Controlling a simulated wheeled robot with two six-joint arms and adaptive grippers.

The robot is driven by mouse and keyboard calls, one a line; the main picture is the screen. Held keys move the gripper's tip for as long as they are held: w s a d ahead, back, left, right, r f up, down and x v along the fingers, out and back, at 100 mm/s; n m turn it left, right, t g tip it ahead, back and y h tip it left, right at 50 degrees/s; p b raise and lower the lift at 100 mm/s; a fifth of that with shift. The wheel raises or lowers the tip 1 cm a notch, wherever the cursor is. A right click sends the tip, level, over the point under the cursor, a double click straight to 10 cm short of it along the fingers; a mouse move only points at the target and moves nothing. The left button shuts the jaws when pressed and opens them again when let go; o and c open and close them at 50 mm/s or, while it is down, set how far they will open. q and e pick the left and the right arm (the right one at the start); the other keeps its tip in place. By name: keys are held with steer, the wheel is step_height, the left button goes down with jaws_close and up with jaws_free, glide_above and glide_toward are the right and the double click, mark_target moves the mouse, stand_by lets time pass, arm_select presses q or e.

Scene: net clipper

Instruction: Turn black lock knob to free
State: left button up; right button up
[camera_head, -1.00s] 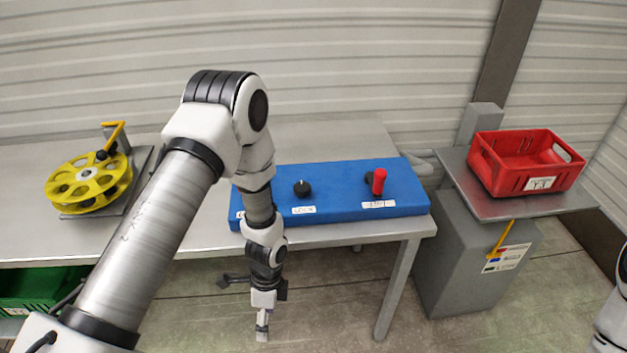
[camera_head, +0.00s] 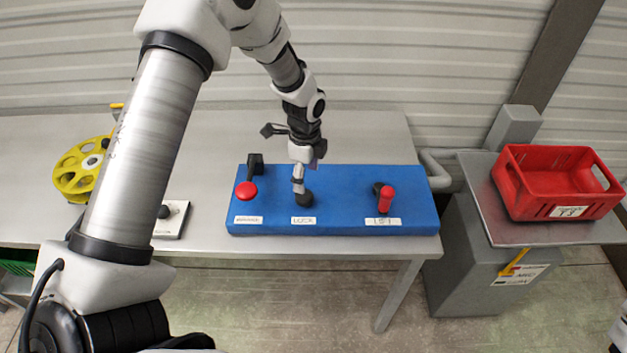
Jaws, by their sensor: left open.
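The black lock knob (camera_head: 306,199) sits on the blue panel (camera_head: 350,184), above a white label that reads LOCK (camera_head: 303,220). My left gripper (camera_head: 298,186) points down just above and slightly left of the knob. It is open, and its fingers hide part of the knob's upper left side. I cannot tell whether the fingers touch the knob. The knob's pointer mark is not readable here. My right gripper is not in view.
A red knob (camera_head: 246,190) on a black lever stands left on the panel, and a red-handled lever (camera_head: 386,199) stands right. A yellow reel (camera_head: 80,172) is at the table's left. A red crate (camera_head: 535,207) rests on a stand at right.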

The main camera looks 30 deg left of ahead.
mark_target(304, 195)
arm_select(q)
steer(key=shift+s+f+p, duration=0.4)
steer(key=shift+s+f, duration=0.7)
steer(key=shift+s, duration=0.05)
steer(key=f, duration=0.1)
steer(key=w+f, duration=0.1)
steer(key=f, duration=0.1)
steer(key=shift+w+f, duration=0.25)
steer(key=shift+f, duration=0.15)
steer(key=shift+s+r, duration=0.1)
steer(key=shift+s, duration=0.05)
steer(key=shift+s+r, duration=0.15)
steer(key=shift+s, duration=0.05)
steer(key=c, duration=1)
steer(key=shift+c, duration=0.8)
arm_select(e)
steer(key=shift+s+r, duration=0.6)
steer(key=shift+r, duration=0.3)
